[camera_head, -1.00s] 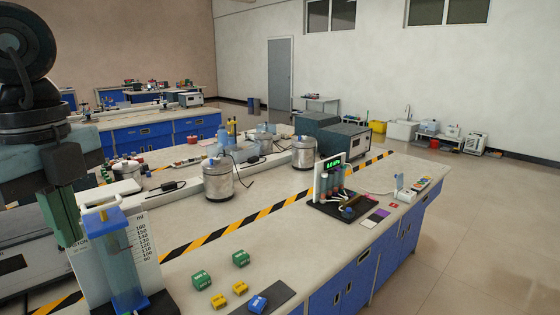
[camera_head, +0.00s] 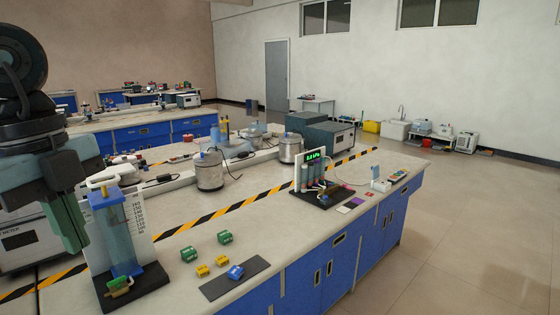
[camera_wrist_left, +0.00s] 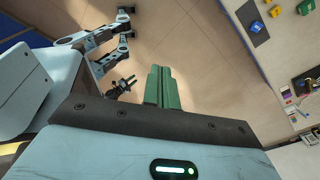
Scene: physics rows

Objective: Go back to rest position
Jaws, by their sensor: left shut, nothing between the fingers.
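My left gripper (camera_head: 72,230) has green fingers and hangs at the left of the head view, just left of the blue-topped measuring cylinder (camera_head: 118,235). Its fingers are together with nothing between them. In the left wrist view the shut green fingers (camera_wrist_left: 162,88) point over bare floor, with the bench off to the right. My right gripper is not in the head view. In the left wrist view another dark gripper and arm links (camera_wrist_left: 120,86) of mine show at the upper left; its jaws are too small to judge.
The bench (camera_head: 270,225) carries green blocks (camera_head: 189,254), yellow blocks (camera_head: 203,271), a blue block (camera_head: 235,272) on a dark mat (camera_head: 235,280), metal pots (camera_head: 209,170) and a device with a green display (camera_head: 320,180). The floor (camera_head: 480,230) to the right is clear.

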